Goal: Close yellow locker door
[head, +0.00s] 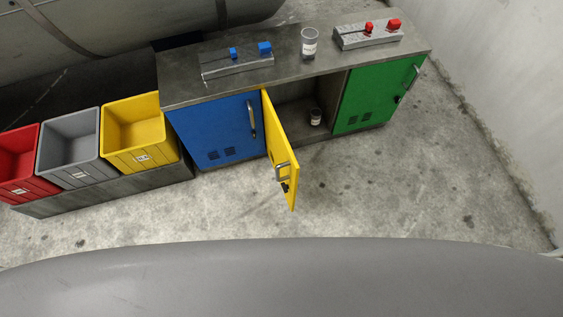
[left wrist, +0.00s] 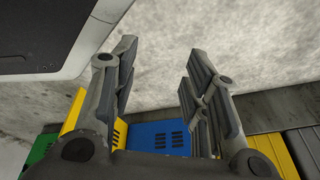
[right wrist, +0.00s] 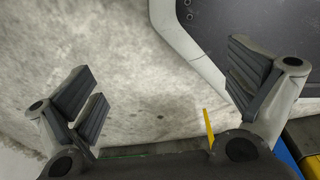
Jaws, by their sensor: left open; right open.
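The yellow locker door (head: 281,155) stands open in the head view, swung out from the middle compartment of the grey cabinet. Part of a yellow panel (left wrist: 74,112) shows in the left wrist view, and a thin yellow edge (right wrist: 209,128) in the right wrist view. My left gripper (left wrist: 158,75) is open and empty, with the cabinet beyond its fingers. My right gripper (right wrist: 160,80) is open and empty, mostly over bare floor. Neither gripper shows in the head view, and neither touches the door.
The blue door (head: 215,132) and green door (head: 375,95) are shut. A container (head: 315,117) stands inside the open compartment. The cabinet top (head: 185,92) holds a cup (head: 309,43) and two fixtures. Red, grey and yellow bins (head: 138,122) stand at left. Floor (head: 400,190) in front is clear.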

